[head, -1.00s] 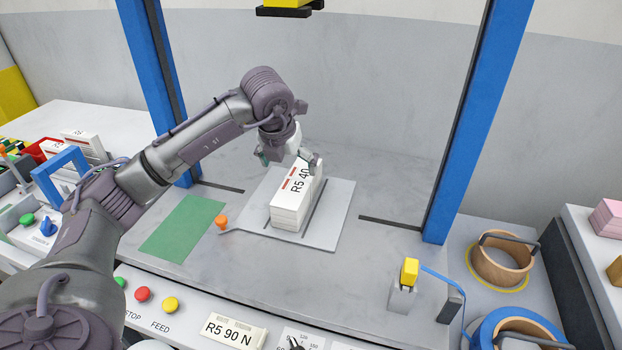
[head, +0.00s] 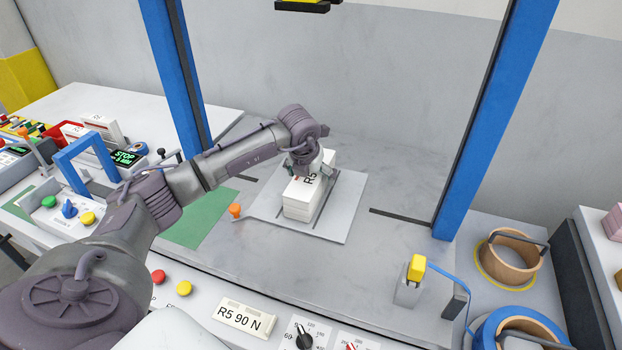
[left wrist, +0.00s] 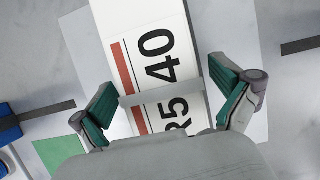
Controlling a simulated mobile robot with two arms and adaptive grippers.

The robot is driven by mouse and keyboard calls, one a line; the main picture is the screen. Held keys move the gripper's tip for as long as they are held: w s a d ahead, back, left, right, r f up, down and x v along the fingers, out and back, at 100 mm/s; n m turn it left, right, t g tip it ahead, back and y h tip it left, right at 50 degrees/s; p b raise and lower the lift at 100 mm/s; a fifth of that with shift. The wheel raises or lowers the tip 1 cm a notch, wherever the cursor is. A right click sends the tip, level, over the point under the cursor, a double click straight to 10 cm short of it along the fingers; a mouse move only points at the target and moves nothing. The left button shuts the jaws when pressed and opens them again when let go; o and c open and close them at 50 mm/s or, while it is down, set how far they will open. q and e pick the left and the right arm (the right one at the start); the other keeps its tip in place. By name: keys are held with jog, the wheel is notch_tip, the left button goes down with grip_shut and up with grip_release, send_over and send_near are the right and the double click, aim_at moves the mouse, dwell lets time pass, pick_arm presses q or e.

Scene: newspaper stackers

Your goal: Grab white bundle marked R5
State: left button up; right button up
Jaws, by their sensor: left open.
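The white bundle marked R5 (head: 303,205) stands on a light grey plate (head: 345,207) in the middle of the bench. In the left wrist view the bundle (left wrist: 150,50) shows a label reading "R5 40", a red stripe and a pale strap across it. My left gripper (head: 312,172) is over the bundle's top and partly hides its label. In the left wrist view the open fingers of my left gripper (left wrist: 165,103) stand on either side of the bundle, with a visible gap at each side. My right gripper is not in view.
Blue uprights (head: 470,130) stand left and right of the plate. An orange knob (head: 235,211) sits at the plate's left edge. A yellow-topped block (head: 416,268) and tape rolls (head: 512,262) are at the right.

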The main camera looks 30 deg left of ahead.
pick_arm(q)
jog(key=shift+w+f, duration=0.25)
jog(key=shift+f, duration=0.45)
jog(key=c, duration=1.8)
jog(key=shift+w+a+r, duration=0.1)
jog(key=shift+r, duration=0.05)
jog(key=shift+c, duration=0.5)
